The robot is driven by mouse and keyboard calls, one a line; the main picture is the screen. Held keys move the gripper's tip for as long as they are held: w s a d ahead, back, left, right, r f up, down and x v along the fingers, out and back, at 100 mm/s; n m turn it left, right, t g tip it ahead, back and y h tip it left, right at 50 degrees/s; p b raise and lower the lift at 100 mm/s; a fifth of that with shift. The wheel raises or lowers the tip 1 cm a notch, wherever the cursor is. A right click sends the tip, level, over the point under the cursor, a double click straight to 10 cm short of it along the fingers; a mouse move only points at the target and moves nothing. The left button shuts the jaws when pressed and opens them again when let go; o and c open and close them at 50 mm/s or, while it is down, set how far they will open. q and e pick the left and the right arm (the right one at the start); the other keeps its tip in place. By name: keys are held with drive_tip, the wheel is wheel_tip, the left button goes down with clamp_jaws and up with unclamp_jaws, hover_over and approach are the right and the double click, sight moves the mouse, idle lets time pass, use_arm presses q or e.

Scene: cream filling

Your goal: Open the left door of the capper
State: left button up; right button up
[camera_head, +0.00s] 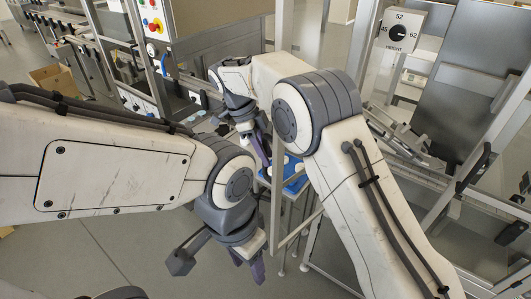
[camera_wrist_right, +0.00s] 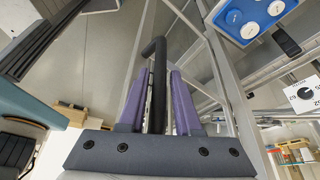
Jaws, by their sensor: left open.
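The capper's metal door frame (camera_head: 276,205) stands in the middle of the head view, partly hidden by my right arm. A black bar handle (camera_wrist_right: 157,85) shows upright in the right wrist view, on a metal frame (camera_wrist_right: 222,75). My right gripper (camera_wrist_right: 155,88) has its purple fingers on both sides of this handle, closed in around it. In the head view my right gripper (camera_head: 262,150) is small and partly covered by the arm. My left gripper (camera_head: 222,262) hangs low, open and empty, over the floor. Another black handle (camera_head: 474,167) is on the right-hand door.
A height dial (camera_head: 400,33) is on the machine at the upper right. A blue tray (camera_wrist_right: 272,35) with white round pieces lies inside the frame. A control panel (camera_head: 153,20) and cardboard box (camera_head: 55,79) are at the left. Floor is clear at lower left.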

drive_tip(key=shift+a+r, duration=0.1)
drive_tip(key=shift+a, duration=0.05)
drive_tip(key=shift+a+r, duration=0.15)
drive_tip(key=shift+r, duration=0.1)
drive_tip(key=p+v, duration=0.1)
drive_tip(key=v, duration=0.8)
drive_tip(key=shift+r, duration=0.35)
